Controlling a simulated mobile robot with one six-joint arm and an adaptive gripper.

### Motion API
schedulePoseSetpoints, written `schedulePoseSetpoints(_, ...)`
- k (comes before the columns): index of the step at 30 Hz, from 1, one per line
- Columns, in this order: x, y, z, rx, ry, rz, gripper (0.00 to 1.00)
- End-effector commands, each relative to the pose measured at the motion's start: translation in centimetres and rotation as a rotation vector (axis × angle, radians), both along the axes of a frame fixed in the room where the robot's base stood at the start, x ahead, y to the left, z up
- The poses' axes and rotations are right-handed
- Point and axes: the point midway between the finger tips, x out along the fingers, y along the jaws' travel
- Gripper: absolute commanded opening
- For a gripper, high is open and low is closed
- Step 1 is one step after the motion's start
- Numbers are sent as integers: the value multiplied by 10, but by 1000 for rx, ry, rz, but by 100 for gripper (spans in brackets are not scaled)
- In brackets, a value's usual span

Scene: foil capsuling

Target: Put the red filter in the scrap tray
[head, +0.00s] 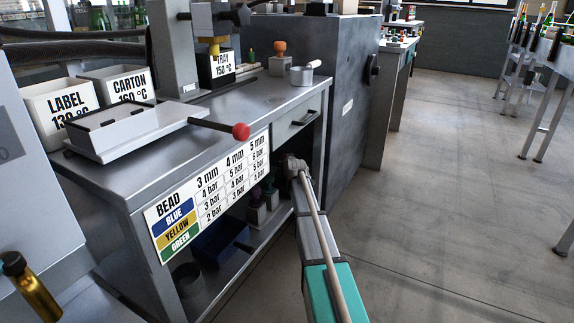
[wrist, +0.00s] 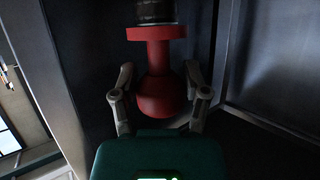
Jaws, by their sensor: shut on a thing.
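The red filter (wrist: 160,95) shows in the wrist view, with a round knob, a wider collar and a dark ribbed cylinder (wrist: 156,11) beyond the collar. My gripper (wrist: 158,82) has one finger on each side of the knob and is shut on it. In the head view my gripper (head: 293,166) is at the open right side of the space under the bench top, and the filter cannot be made out there. A blue open bin (head: 222,240) sits on the lower shelf, left of my gripper. I cannot tell whether it is the scrap tray.
Small containers with coloured knobs (head: 257,207) stand on the lower shelf. A drawer (head: 297,122) is above my gripper. A dark grey cabinet (head: 345,110) stands close on the right. The bench top holds a white tray-like fixture (head: 130,133) and labelled bins.

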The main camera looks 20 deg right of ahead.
Motion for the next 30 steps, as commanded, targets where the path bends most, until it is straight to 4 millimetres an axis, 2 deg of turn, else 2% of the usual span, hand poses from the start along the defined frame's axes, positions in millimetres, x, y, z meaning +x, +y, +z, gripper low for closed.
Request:
schedulePoseSetpoints(6,0,-1,-4,0,0,-1,7)
schedulePoseSetpoints(7,0,-1,-3,0,0,-1,65)
schedulePoseSetpoints(12,0,-1,-3,0,0,-1,93)
schedulePoseSetpoints(30,-2,-1,2,0,0,-1,93)
